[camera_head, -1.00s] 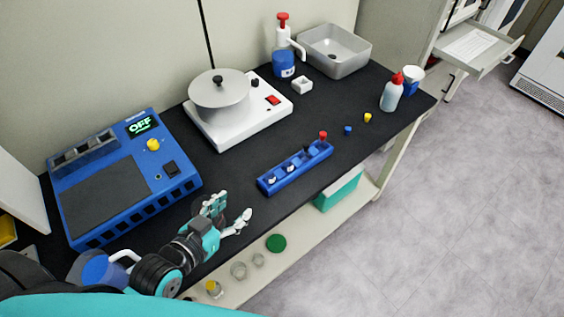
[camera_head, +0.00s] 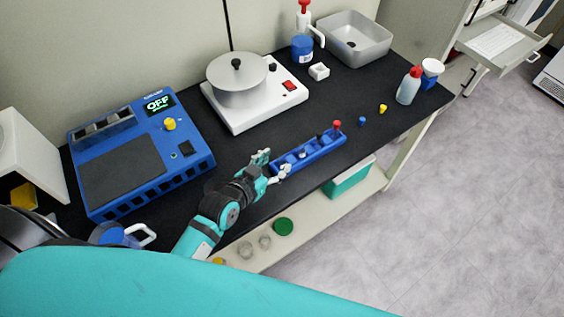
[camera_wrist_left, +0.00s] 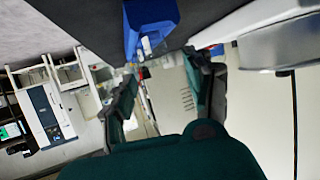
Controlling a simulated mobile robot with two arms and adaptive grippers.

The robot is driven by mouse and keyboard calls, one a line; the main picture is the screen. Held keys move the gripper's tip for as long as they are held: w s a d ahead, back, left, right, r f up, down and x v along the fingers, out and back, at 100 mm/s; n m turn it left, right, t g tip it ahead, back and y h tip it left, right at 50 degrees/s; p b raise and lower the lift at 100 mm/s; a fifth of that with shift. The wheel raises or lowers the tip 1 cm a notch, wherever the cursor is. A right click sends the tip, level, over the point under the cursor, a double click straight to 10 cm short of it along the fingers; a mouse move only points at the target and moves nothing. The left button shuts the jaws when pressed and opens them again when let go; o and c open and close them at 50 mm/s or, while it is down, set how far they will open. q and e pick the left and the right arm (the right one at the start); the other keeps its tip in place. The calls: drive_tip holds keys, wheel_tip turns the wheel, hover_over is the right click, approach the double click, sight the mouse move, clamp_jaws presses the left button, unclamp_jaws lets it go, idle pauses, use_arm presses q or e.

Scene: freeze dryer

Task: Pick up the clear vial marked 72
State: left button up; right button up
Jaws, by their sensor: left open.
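A blue rack (camera_head: 308,150) stands on the black bench and holds small vials in a row. A pale, clear-looking vial (camera_head: 302,154) sits in it, with a dark-capped one (camera_head: 320,140) and a red-capped one (camera_head: 337,126) toward the far right end. No number can be read, so I cannot tell which is marked 72. My left gripper (camera_head: 274,164) is open and empty at the rack's near left end. In the left wrist view the rack (camera_wrist_left: 138,14) and a pale vial (camera_wrist_left: 146,44) appear beyond the spread fingers. My right gripper is not in view.
A blue device reading OFF (camera_head: 135,152) stands at left, and a white heater with a silver pot (camera_head: 240,84) behind. A blue cap (camera_head: 362,121), a yellow cap (camera_head: 382,109) and a wash bottle (camera_head: 408,88) are to the right. A lower shelf (camera_head: 312,211) runs below the bench edge.

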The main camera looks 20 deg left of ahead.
sight(284, 156)
use_arm(q)
drive_tip(key=x, duration=0.5)
drive_tip(key=shift+s+f+p, duration=0.1)
drive_tip(key=shift+p, duration=0.3)
drive_tip(key=shift+s, duration=0.1)
drive_tip(key=c, duration=1.1)
